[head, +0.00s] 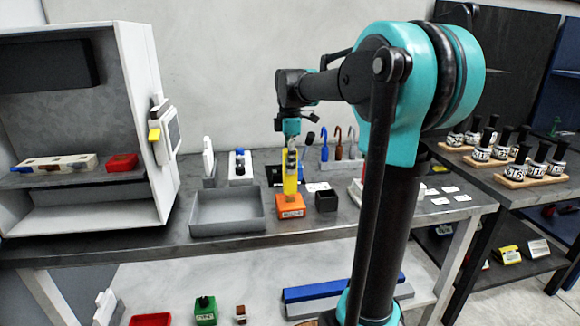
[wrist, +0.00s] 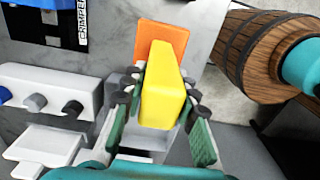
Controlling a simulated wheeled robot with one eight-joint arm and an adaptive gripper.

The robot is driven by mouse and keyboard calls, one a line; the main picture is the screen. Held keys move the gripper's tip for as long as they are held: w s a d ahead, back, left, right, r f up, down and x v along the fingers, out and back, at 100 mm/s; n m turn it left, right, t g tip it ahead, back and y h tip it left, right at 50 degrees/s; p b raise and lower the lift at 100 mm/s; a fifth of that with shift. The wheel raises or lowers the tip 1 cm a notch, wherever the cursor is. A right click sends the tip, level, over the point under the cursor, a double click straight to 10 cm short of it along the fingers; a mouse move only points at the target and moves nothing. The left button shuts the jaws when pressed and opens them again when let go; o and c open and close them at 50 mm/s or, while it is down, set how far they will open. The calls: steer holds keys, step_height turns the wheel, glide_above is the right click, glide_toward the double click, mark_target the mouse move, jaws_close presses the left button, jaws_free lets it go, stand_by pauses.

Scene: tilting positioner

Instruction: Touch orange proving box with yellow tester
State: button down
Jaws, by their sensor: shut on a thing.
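The yellow tester (head: 290,184) hangs upright in my gripper (head: 291,158). In the wrist view the fingers of my gripper (wrist: 163,86) are closed on both sides of the yellow tester (wrist: 162,95). The orange proving box (head: 291,208) sits on the grey bench near its front edge, right below the tester. In the wrist view the orange box (wrist: 152,32) shows beyond the tester's far end, partly covered by it. The tester's lower end meets the box's top in the picture; I cannot tell whether they touch.
A grey open tray (head: 226,226) stands left of the box, and a small black container (head: 327,201) stands close on its right. Several hooked tools (head: 338,143) stand behind. In the wrist view a wooden barrel-like thing (wrist: 245,55) is at the right.

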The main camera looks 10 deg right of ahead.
steer(key=shift+r, duration=2.9)
